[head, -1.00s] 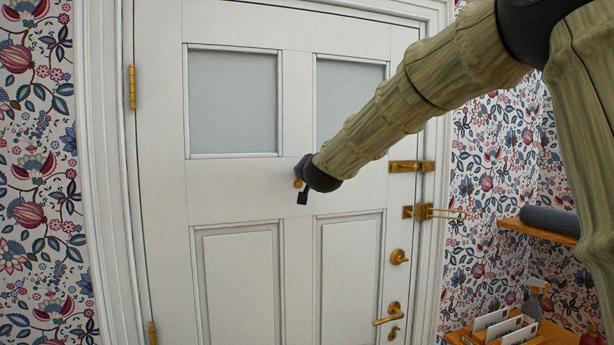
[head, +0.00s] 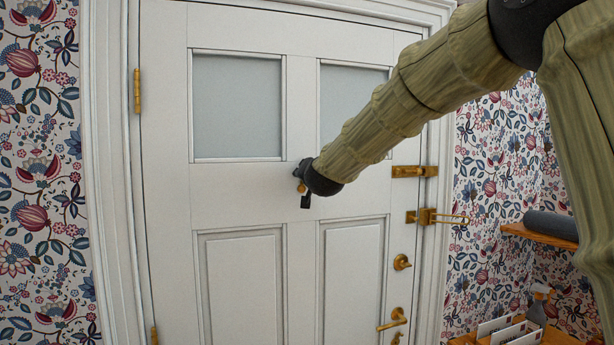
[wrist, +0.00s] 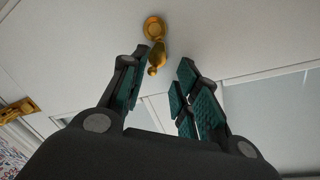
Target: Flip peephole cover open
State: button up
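The peephole is a small round brass fitting (wrist: 153,27) on the white door, at the top middle of the wrist view. A narrow brass piece (wrist: 157,58), which looks like its cover, extends from the round part toward my gripper. My gripper (wrist: 164,62) is open, with one finger on each side of this piece. The left fingertip is very close to it; I cannot tell if they touch. The right fingertip is clear of it. In the head view, my gripper (head: 301,187) is at the door's middle rail and mostly hides the brass fitting.
The white door (head: 240,210) is closed, with two glazed panes above. Brass latches (head: 414,171), a knob (head: 401,262) and a lever handle (head: 392,319) line its right edge. A shelf with a dark roll (head: 551,225) is at the right.

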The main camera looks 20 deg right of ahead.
jog(key=shift+f, duration=0.1)
jog(key=shift+d, duration=0.1)
jog(key=s+a, duration=0.1)
jog(key=s, duration=0.6)
jog(key=shift+s+a+r, duration=0.2)
jog(key=shift+s+r, duration=0.05)
jog(key=shift+s, duration=0.05)
jog(key=shift+s, duration=0.1)
jog(key=shift+s+a+r, duration=0.1)
jog(key=shift+s+r, duration=0.1)
jog(key=shift+s, duration=0.8)
jog(key=shift+s+a+r, duration=0.1)
jog(key=shift+s+r, duration=0.05)
jog(key=shift+s, duration=0.85)
